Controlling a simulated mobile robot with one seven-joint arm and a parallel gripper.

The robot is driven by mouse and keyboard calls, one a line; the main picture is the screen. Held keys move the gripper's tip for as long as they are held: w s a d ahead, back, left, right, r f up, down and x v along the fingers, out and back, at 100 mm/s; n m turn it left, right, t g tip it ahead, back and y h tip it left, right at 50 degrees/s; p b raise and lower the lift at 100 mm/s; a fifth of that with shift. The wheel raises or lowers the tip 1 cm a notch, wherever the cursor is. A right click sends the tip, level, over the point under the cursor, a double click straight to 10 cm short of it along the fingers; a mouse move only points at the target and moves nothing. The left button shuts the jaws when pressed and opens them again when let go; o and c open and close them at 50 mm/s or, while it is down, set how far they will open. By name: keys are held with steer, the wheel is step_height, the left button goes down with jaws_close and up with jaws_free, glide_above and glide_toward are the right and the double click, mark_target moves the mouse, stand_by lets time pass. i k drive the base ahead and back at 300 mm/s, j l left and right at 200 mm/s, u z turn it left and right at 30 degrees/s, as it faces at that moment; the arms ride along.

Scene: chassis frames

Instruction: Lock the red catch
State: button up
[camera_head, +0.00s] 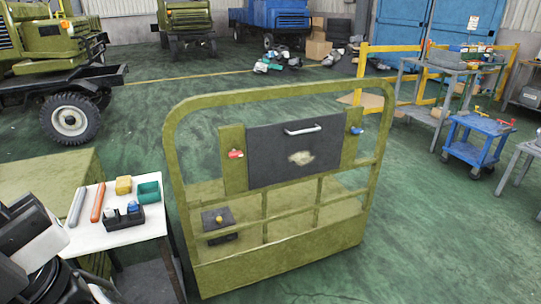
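The red catch (235,154) is a small red piece on the left olive upright of the olive frame (208,97), beside the left edge of a dark panel (268,158). It looks roughly level, but it is too small to tell whether it is locked. A blue catch (356,130) sits on the right upright, at the panel's other side. The panel has a pale handle (302,130) and a worn light patch. Black and white parts of my arm show at the lower left, well apart from the red catch. My gripper's fingertips do not show.
A white table (120,238) at the left holds a grey and an orange rod, a yellow block, a green bin and a black tray. A dark box with a yellow knob (219,220) sits inside the frame. A blue cart (474,146) stands right. Green floor (420,240) is clear at right.

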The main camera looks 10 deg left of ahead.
mark_target(234, 154)
steer(key=i+j+u, duration=0.1)
steer(key=i+u, duration=0.2)
steer(key=u, duration=0.15)
steer(key=i+u, duration=0.25)
steer(key=u, duration=0.2)
